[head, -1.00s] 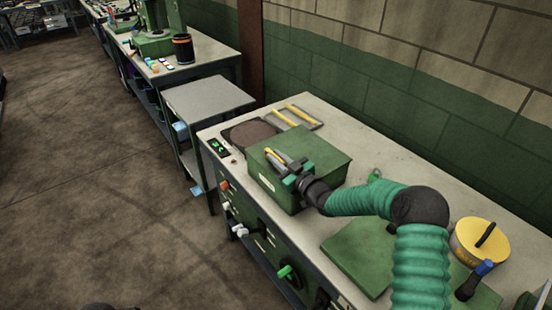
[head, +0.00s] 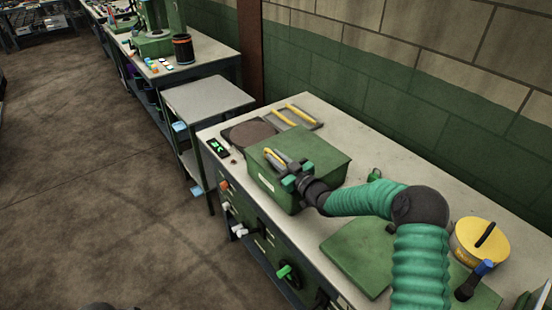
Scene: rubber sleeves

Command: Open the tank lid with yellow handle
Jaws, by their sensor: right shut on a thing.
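The green tank (head: 312,165) is a box with a flat green lid, and the lid lies level on it. A yellow handle (head: 268,153) shows near the left end of the lid's top. My right gripper (head: 284,163) is at the handle, with its grey fingers shut on it. The fingers hide part of the handle. My right arm, in a green ribbed sleeve, comes in from the lower right. My left gripper is not in view.
On the bench, a dark round plate (head: 249,134) and a grey frame with yellow bars (head: 297,114) lie behind the tank. The green wall runs along the bench's back.

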